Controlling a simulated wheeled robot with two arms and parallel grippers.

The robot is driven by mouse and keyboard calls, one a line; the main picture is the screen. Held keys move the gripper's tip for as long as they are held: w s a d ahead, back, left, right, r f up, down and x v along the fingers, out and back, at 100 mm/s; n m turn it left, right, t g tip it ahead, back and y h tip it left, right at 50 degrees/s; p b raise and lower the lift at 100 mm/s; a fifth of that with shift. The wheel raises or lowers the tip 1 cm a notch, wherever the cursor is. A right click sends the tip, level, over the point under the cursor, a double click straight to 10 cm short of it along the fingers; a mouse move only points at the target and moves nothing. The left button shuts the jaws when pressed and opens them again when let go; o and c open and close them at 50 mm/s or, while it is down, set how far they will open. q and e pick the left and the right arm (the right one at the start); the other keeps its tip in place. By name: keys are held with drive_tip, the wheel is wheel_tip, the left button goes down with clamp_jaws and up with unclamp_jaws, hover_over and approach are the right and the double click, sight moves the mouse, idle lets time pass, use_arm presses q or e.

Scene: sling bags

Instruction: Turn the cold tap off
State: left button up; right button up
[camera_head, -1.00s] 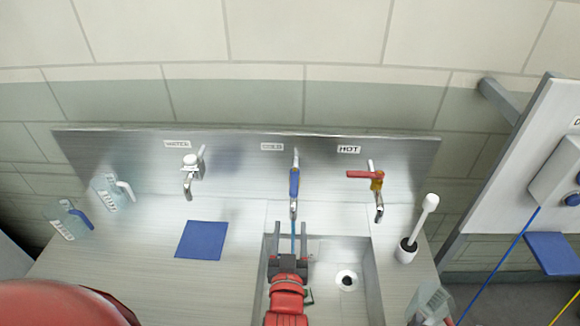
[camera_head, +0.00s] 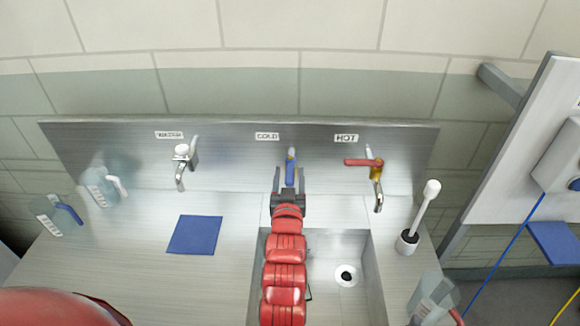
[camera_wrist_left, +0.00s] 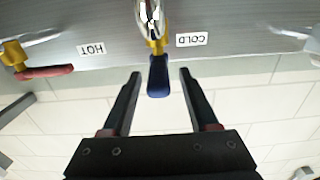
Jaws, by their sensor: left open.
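The cold tap, with a blue lever handle (camera_head: 291,166), is on the steel back panel under the COLD label (camera_head: 267,136). My left gripper (camera_head: 289,179) is in front of this tap, open, with one finger on each side of it; its spout is mostly hidden. In the left wrist view the blue handle (camera_wrist_left: 158,78) shows between the tips of my open left gripper (camera_wrist_left: 160,74), with gaps on both sides. I cannot tell how deep it sits between the fingers. My right gripper is not in view.
The hot tap with a red lever (camera_head: 360,162) is to the right, and a WATER tap (camera_head: 182,152) to the left. The sink basin (camera_head: 348,250) lies below. A white brush (camera_head: 420,215) stands right; a blue mat (camera_head: 195,235) and clear jugs (camera_head: 103,185) are left.

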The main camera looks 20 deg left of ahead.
sight(290, 166)
use_arm(q)
drive_tip(key=shift+p+x, duration=0.3)
drive_tip(key=shift+x, duration=1.2)
clamp_jaws()
idle(0.4)
